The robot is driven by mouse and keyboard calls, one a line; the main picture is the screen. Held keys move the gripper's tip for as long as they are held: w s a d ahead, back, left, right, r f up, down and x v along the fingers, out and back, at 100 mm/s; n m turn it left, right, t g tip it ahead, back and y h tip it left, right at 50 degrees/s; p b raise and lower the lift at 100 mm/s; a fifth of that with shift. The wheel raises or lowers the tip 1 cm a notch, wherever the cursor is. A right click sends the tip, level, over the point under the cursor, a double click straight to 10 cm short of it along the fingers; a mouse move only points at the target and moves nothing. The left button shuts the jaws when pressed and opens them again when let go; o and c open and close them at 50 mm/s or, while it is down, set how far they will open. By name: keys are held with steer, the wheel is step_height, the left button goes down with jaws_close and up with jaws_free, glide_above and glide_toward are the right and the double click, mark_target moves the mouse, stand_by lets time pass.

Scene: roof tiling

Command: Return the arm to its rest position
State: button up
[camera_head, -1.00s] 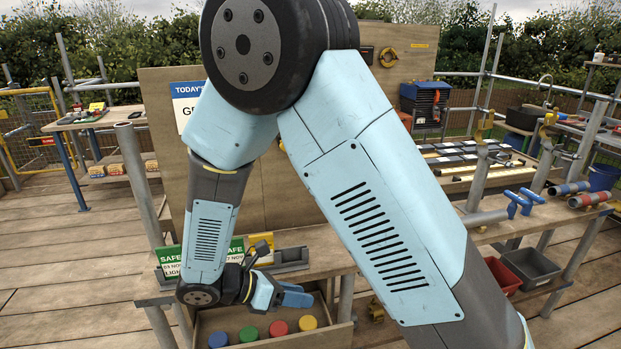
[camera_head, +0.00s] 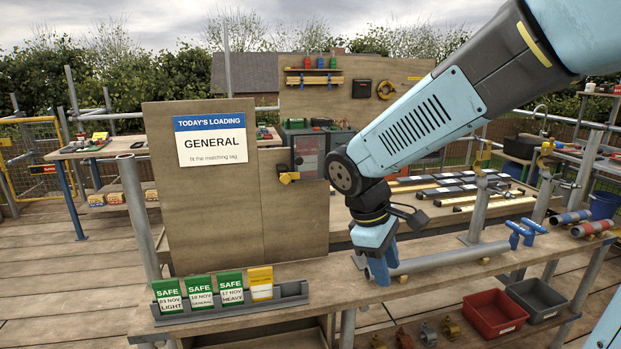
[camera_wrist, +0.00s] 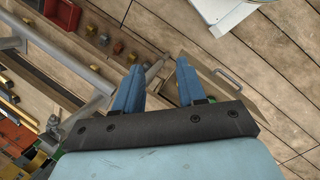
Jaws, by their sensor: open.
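My gripper (camera_head: 381,272) hangs above the wooden bench in the middle right of the head view, fingers pointing down. The wrist view shows its two blue fingers (camera_wrist: 158,86) spread apart with nothing between them. My arm reaches in from the upper right and bends down at the wrist. A grey tag rack (camera_head: 225,311) on the bench, left of my gripper, holds several green SAFE tags (camera_head: 200,293) and a yellow tag (camera_head: 261,283). The gripper is clear of them.
A board with the "TODAY'S LOADING GENERAL" sign (camera_head: 214,133) stands behind the rack. A metal tube (camera_head: 450,258) lies close to the gripper. A red bin (camera_head: 495,313) and a grey bin (camera_head: 537,298) sit lower right. Air above the bench's left side is clear.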

steer(key=s+d+r+m+t+y, duration=0.3)
steer(key=s+d+r+m+t, duration=0.2)
steer(key=s+d+r+m, duration=0.2)
steer(key=shift+s+d+r+m+t+y, duration=0.3)
steer(key=shift+d+r+m, duration=1.1)
steer(key=shift+m, duration=0.6)
